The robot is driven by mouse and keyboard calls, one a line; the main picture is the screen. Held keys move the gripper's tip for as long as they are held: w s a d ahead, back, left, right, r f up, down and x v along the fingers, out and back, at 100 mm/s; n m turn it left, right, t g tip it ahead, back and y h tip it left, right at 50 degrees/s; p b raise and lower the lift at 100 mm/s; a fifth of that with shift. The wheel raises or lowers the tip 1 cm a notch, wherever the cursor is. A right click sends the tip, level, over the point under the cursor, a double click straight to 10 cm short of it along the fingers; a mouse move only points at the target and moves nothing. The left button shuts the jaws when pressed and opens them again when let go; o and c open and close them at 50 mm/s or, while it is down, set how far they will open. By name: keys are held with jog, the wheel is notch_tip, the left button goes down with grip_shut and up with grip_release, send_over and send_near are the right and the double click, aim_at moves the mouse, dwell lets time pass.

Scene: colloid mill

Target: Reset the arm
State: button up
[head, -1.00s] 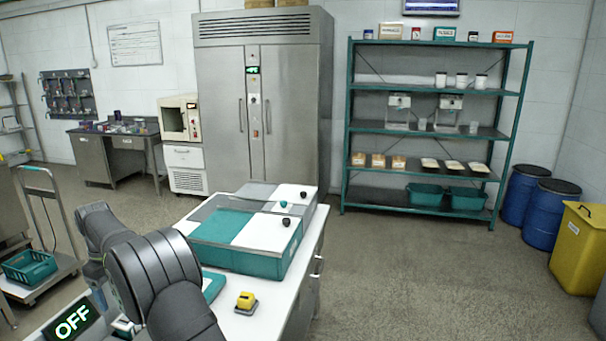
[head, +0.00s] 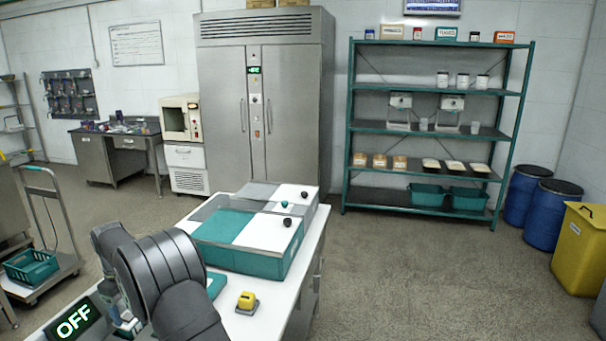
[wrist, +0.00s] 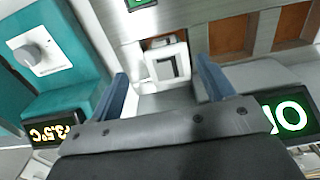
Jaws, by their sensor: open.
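My gripper (wrist: 163,70) shows in the wrist view with its two blue fingers spread apart and nothing held between them. Beyond the fingers is a white square fitting (wrist: 168,66) with a dark frame; I cannot tell whether the fingers touch anything. In the head view my dark arm is bent over the left end of the white bench, and the gripper itself is mostly hidden behind it.
A teal and white machine (head: 270,258) stands on the white bench (head: 238,325), with a yellow button box (head: 246,300) in front. In the wrist view, a teal unit with a knob (wrist: 32,55) is at left and a lit green display (wrist: 290,118) at right.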

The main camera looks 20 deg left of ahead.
jog(key=w+d+r, duration=0.5)
jog(key=d+r, duration=0.1)
jog(key=d, duration=0.3)
jog(key=w+d+f, duration=0.2)
jog(key=d, duration=1.3)
jog(key=w+d+f, duration=0.2)
jog(key=d, duration=1.4)
jog(key=s+a+f, duration=0.1)
jog(key=a+f, duration=0.4)
jog(key=a, duration=0.2)
jog(key=shift+n, duration=0.4)
